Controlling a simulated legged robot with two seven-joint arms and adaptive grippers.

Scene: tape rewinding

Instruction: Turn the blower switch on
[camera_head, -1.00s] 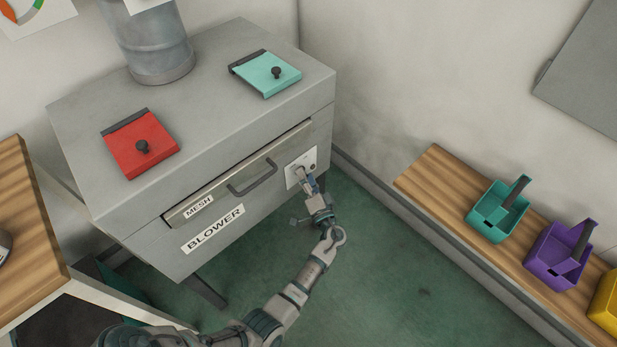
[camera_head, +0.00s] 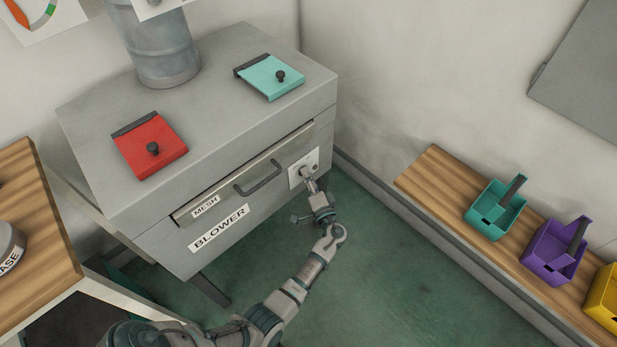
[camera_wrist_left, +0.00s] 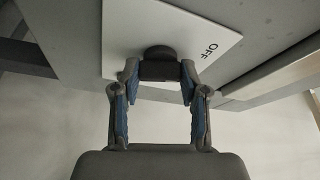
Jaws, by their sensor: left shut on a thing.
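The blower (camera_head: 200,120) is a grey cabinet with a "BLOWER" label on its front. A white switch plate (camera_head: 294,180) sits at the right end of that front. In the left wrist view the plate (camera_wrist_left: 205,40) shows the word "OFF" and a dark round switch knob (camera_wrist_left: 158,53). My left gripper (camera_wrist_left: 160,78) has its blue-padded fingers on both sides of the knob and is shut on it. In the head view my left gripper (camera_head: 311,186) reaches the plate and covers part of the switch. My right gripper is not in view.
A drawer labelled "MESH" with a dark handle (camera_head: 260,178) is left of the switch. Red (camera_head: 150,146) and teal (camera_head: 271,77) lids lie on top. Green floor between is clear.

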